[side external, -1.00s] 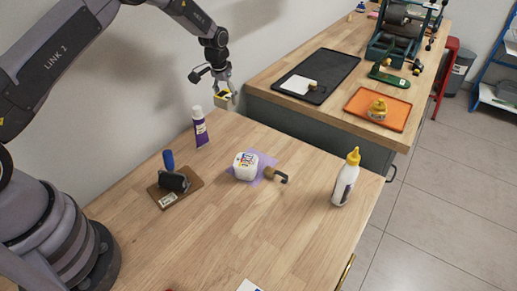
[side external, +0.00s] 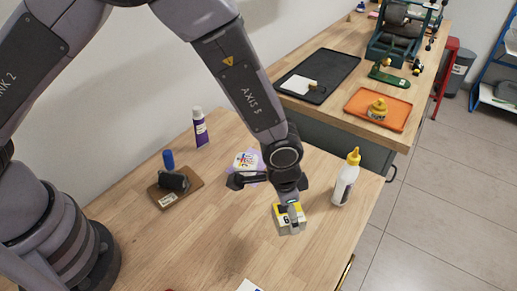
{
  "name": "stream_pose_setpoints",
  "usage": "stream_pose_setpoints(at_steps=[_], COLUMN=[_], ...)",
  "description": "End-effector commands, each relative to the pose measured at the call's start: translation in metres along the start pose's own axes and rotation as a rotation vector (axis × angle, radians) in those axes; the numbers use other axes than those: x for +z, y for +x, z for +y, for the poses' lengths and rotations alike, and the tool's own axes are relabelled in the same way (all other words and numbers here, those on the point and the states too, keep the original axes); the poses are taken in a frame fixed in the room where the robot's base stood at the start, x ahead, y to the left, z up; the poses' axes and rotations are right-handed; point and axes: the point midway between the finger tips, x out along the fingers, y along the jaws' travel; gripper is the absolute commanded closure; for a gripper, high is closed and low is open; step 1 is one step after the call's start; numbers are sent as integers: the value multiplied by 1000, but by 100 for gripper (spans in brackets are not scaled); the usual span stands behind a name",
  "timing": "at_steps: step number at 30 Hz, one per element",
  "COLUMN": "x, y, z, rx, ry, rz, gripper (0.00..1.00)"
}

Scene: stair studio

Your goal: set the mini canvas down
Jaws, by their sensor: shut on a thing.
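My gripper (side external: 290,211) points down over the right part of the near wooden table. It is shut on a small pale block with a yellow and dark label, which I take to be the mini canvas (side external: 289,226). The fingers cover part of it. It looks held over the bare wood, left of and nearer than the glue bottle; I cannot tell how large the gap below it is.
A white glue bottle (side external: 345,179) with a yellow cap stands close on the right. A roller on a brown board (side external: 186,196) and a purple tube (side external: 200,129) are left.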

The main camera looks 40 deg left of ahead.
Motion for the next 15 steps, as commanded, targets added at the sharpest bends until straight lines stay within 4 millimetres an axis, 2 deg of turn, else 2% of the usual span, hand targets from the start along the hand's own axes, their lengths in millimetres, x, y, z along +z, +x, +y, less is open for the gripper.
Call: stream_pose_setpoints(at_steps=[1,5,15], x=[5,14,22], y=[-1,1,45], z=[13,30,33], rx=[4,10,12], ry=[26,58,65], rz=[-1,-1,-2], gripper=[74,74,74])
